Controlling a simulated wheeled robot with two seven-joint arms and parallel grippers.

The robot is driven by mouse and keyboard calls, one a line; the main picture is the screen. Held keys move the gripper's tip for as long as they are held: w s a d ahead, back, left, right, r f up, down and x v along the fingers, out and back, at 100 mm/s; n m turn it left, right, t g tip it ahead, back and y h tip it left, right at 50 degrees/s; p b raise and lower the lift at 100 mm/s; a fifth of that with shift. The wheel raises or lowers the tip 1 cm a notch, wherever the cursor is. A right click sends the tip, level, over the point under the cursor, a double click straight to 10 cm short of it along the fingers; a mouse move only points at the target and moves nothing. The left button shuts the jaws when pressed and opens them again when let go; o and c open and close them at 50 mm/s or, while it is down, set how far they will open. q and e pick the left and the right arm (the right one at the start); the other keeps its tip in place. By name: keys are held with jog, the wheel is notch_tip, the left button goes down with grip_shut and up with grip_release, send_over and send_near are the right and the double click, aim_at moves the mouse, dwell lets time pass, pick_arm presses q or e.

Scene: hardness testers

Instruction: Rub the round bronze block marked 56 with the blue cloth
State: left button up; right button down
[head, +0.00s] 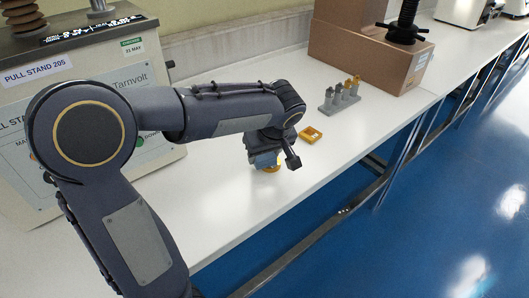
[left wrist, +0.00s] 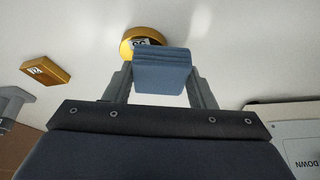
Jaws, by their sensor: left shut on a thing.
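The round bronze block (left wrist: 132,46) lies on the white bench. Its dark-and-white mark shows upside down and is partly covered by the blue cloth. Its edge also shows in the head view (head: 272,170), just under the cloth. My left gripper (left wrist: 161,85) is shut on the blue cloth (left wrist: 161,74), a folded pad held between its two fingers. In the head view the cloth (head: 263,158) sits right over the block. I cannot tell whether they touch. My right gripper is not in view.
A square bronze block (head: 311,135) lies farther along the bench, near a grey rack (head: 340,97) with several small pieces. The pull stand (head: 100,70) is at the left. The bench's front edge drops to a blue floor.

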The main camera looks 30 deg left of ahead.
pick_arm(q)
jog(key=shift+f+b, duration=0.4)
jog(key=shift+f, duration=0.1)
jog(key=shift+w+d+r, duration=0.1)
jog(key=shift+w, duration=0.1)
jog(key=shift+w+d+r+p, duration=0.1)
jog(key=shift+w+d+p, duration=0.2)
jog(key=shift+w, duration=0.5)
jog(key=shift+w+d+p, duration=0.15)
jog(key=shift+w+d, duration=0.2)
jog(key=shift+w, duration=0.4)
jog(key=shift+f+b, duration=0.25)
jog(key=shift+b, duration=0.05)
jog(key=shift+s+a+f+b, duration=0.1)
jog(key=shift+s+a+b, duration=0.2)
jog(key=shift+s, duration=0.3)
jog(key=shift+s+a+f+b, duration=0.15)
jog(key=shift+s+b, duration=0.15)
jog(key=shift+s, duration=0.25)
jog(key=shift+s+a, duration=0.3)
jog(key=shift+s, duration=0.45)
